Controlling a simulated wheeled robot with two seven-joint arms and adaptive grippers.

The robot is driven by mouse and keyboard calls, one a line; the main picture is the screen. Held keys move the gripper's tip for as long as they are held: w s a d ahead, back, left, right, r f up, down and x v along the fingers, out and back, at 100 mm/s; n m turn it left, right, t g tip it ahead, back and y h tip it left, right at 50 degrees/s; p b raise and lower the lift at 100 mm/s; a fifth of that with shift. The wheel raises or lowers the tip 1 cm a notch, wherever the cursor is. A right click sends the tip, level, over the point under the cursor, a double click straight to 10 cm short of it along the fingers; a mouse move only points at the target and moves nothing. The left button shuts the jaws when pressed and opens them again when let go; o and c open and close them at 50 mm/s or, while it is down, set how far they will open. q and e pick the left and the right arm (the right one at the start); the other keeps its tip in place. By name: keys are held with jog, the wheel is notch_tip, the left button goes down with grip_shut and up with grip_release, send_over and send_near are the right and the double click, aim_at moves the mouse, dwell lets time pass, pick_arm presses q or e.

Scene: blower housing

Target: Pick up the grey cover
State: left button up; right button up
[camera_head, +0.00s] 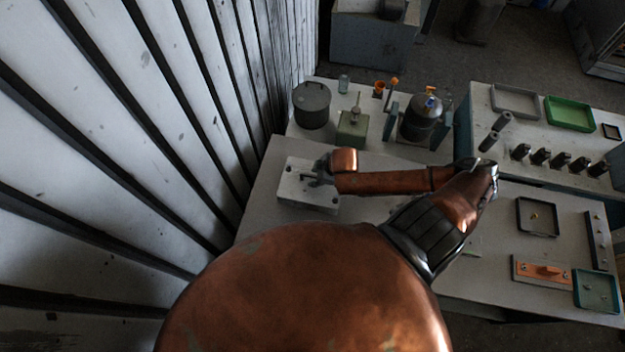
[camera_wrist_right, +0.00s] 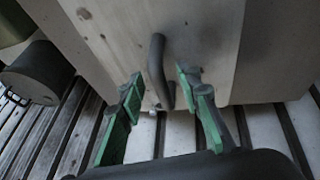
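The grey cover (camera_head: 297,192) looks like a pale flat plate lying on the left part of the table. A dark bent handle (camera_wrist_right: 156,62) stands up from the plate, which also shows in the right wrist view (camera_wrist_right: 105,28). My right gripper (camera_head: 321,172) is over the plate in the head view, and its forearm hides part of the plate's right side. In the right wrist view the green-padded fingers of the right gripper (camera_wrist_right: 160,84) are apart, one on each side of the handle. I see no finger touching it. My left gripper is not in view.
A dark round pot (camera_head: 312,106) and a green-grey block (camera_head: 352,130) stand behind the plate. A dark blower housing (camera_head: 421,120) is farther right. Trays (camera_head: 537,217) lie on the right table. A slatted wall (camera_head: 150,110) runs close along the left.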

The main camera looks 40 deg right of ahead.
grip_shut()
jog(key=shift+r, duration=0.2)
dwell(0.5)
